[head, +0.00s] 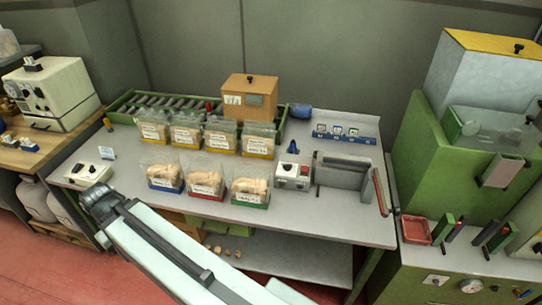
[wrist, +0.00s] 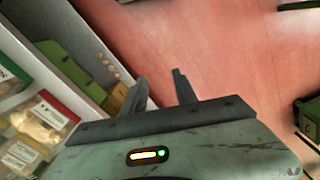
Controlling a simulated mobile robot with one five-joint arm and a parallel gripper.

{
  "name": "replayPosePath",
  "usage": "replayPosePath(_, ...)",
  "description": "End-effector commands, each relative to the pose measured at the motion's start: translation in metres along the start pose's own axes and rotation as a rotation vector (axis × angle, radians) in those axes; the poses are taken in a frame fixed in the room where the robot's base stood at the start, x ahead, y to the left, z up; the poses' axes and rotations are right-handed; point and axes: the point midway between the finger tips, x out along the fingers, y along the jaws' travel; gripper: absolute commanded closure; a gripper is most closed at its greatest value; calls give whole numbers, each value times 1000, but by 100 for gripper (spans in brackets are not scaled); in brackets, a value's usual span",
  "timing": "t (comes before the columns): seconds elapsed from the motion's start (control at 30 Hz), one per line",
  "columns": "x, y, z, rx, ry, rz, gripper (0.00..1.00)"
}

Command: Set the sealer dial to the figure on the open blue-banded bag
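The blue-banded bag (head: 164,172) stands upright at the left of the front row on the grey bench, with pale stoppers inside and a white label. Its figure is too small to read, and I cannot tell whether its top is open. The dial's setting is not legible. My gripper (wrist: 159,76) is open and empty over the red floor in the wrist view, apart from the bench things.
Red-banded (head: 206,182) and green-banded (head: 249,190) bags stand beside the blue one; several yellow-banded bags (head: 222,136) stand behind. A white device (head: 88,174) sits at the bench's left. A wooden box (head: 250,97) and roller conveyor (head: 160,100) are behind.

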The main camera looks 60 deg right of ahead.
Motion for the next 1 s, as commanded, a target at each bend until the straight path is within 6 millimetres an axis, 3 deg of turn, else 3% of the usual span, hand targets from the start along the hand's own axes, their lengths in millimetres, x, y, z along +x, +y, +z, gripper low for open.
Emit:
replayPosePath(0.37, 0, 0, 0, -14, 0, 1, 65)
replayPosePath(0.53, -1, 5, -10, -263, -1, 29, 65)
replayPosePath(0.63, -5, 33, -26, -503, -15, 74, 65)
replayPosePath(0.67, -7, 46, -32, -574, -24, 90, 65)
replayPosePath(0.77, -17, 113, -50, -776, -70, 143, 65)
replayPosePath(0.87, -32, 211, -52, -907, -143, 184, 65)
replayPosePath(0.9, -38, 250, -46, -931, -171, 191, 65)
replayPosePath(1.0, -51, 340, -21, -945, -233, 196, 65)
